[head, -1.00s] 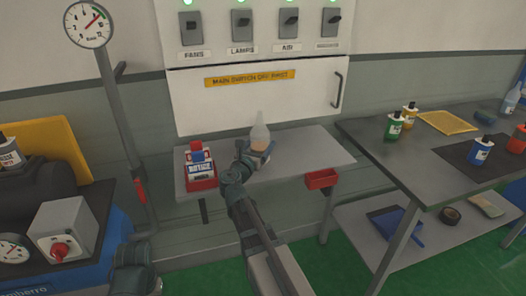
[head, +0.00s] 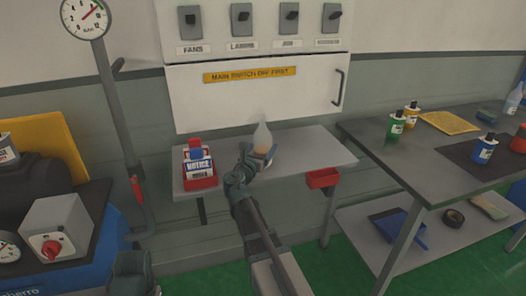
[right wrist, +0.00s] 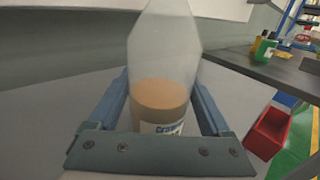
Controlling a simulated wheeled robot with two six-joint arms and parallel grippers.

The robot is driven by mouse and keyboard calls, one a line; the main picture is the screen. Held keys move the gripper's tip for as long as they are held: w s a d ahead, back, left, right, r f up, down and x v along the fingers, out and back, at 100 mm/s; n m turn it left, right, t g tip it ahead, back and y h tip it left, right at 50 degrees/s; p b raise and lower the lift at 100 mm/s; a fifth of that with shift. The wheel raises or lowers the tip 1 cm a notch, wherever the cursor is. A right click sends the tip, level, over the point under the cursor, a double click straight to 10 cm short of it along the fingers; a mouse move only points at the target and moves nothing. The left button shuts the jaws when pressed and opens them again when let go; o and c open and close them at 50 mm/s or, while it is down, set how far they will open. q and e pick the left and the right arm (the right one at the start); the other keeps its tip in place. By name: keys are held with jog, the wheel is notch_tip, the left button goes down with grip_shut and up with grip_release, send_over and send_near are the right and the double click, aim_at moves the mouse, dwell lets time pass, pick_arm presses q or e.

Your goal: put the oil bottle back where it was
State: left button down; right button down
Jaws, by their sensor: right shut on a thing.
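The oil bottle (head: 263,136), clear with orange-brown oil in its lower part, is upright at the wall shelf (head: 312,147). My right gripper (head: 262,156) is shut on it, low on its body. In the right wrist view the bottle (right wrist: 163,65) stands between the two blue-grey fingers, and part of its label shows above the gripper's crossbar. I cannot tell whether its base touches the shelf.
A dark table (head: 390,150) with several bottles is to the right. The shelf's right part is clear.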

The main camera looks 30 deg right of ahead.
jog(key=shift+f, duration=0.1)
grip_release()
jog(key=shift+r, duration=0.25)
jog(key=v, duration=1.2)
jog(key=shift+s+f, duration=0.1)
jog(key=shift+f, duration=0.05)
